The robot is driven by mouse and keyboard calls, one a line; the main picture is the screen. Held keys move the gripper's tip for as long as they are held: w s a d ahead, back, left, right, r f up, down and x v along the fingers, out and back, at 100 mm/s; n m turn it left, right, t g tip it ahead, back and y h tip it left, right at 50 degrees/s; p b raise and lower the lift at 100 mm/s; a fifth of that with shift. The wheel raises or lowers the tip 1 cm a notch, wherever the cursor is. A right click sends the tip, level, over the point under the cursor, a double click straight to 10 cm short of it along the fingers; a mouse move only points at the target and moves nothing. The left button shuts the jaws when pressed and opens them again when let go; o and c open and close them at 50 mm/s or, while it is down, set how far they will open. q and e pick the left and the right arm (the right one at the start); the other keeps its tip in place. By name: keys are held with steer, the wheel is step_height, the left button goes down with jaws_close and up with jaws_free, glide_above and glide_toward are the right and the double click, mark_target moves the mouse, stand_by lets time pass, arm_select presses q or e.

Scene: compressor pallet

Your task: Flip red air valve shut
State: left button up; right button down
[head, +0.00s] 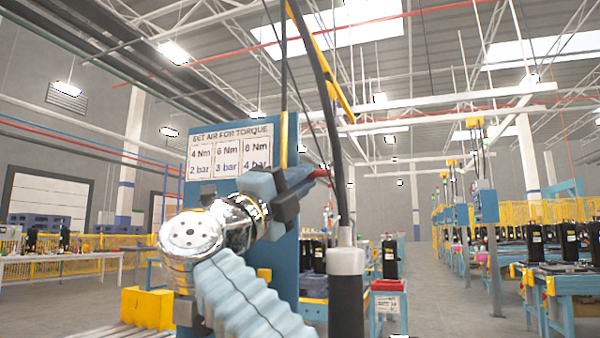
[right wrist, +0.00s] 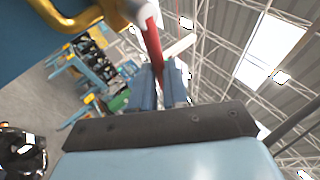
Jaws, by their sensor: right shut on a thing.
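The red air valve handle (head: 320,173) shows as a small red piece at the tips of my right gripper (head: 306,182), to the right of the blue panel. In the right wrist view the red handle (right wrist: 152,45) runs from a pale fitting at the top down to the fingertips. My right gripper (right wrist: 161,85) is shut on the handle, with a blue finger on either side of it. The fingers hide the handle's lower end. My left gripper is in neither view.
A blue panel (head: 285,255) with a torque and pressure sign (head: 229,157) stands behind my right wrist. A dark hose (head: 330,90) hangs close to the right of the gripper. A yellow pipe (right wrist: 65,18) is near the fitting. Workbenches (head: 570,275) are far right.

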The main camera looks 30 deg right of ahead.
steer(key=c, duration=1.1)
jaws_free()
steer(key=b+v, duration=0.4)
steer(key=v, duration=0.9)
steer(key=shift+s+a+f, duration=0.15)
steer(key=shift+a+f, duration=0.1)
steer(key=shift+a, duration=0.1)
